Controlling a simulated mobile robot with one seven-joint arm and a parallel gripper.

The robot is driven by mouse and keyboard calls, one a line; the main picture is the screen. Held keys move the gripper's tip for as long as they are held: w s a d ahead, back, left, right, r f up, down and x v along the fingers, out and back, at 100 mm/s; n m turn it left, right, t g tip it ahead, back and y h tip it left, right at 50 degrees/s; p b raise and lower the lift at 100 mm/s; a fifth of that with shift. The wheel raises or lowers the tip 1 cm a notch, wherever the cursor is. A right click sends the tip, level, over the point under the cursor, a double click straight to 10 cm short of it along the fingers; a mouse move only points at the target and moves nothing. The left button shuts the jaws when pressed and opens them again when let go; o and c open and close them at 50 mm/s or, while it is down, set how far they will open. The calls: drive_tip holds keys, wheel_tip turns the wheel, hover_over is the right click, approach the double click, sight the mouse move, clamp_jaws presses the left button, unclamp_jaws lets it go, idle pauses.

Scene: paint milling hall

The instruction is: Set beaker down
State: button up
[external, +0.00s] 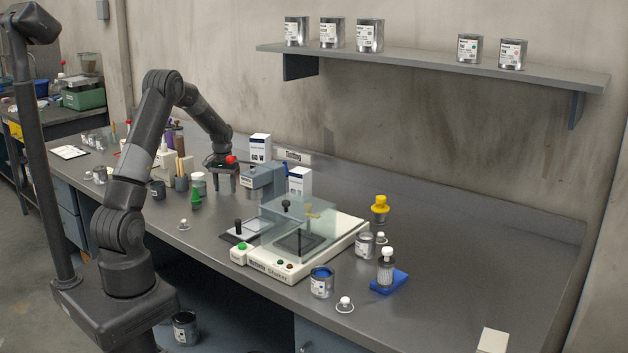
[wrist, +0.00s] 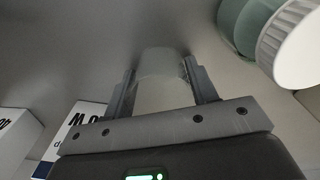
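The beaker (wrist: 163,92) is a clear, pale cylinder between the two fingers of my gripper in the wrist view. The fingers lie along both its sides and appear to touch it. In the external view my gripper (external: 225,184) points down, low over the back left part of the grey bench (external: 440,215). The beaker cannot be made out clearly there. Whether its base touches the bench is not clear.
A jar with a white lid (wrist: 290,45) is close at right in the wrist view. A white box (wrist: 80,128) is at lower left.

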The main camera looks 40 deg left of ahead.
drive_tip(key=o, duration=0.4)
drive_tip(key=shift+o, duration=0.2)
drive_tip(key=shift+r, duration=0.1)
wheel_tip(320, 180, up, 12)
drive_tip(key=s+d+r+m+t, duration=0.1)
drive_tip(key=s+d+r, duration=0.4)
drive_tip(key=d+r, duration=0.15)
drive_tip(key=s+d+r+m+t, duration=0.1)
drive_tip(key=s+d+r+t, duration=0.1)
drive_tip(key=s+d, duration=0.5)
drive_tip(key=s+d+r+m+t, duration=0.2)
drive_tip(key=s+d, duration=0.5)
drive_tip(key=s, duration=1.2)
drive_tip(key=shift+s+d+r+m+t, duration=0.15)
drive_tip(key=shift+r+m+t, duration=0.15)
drive_tip(key=shift+r, duration=0.25)
drive_tip(key=shift+o, duration=0.4)
drive_tip(key=shift+s+d+f, duration=0.1)
drive_tip(key=shift+s+f, duration=0.1)
drive_tip(key=shift+s, duration=0.1)
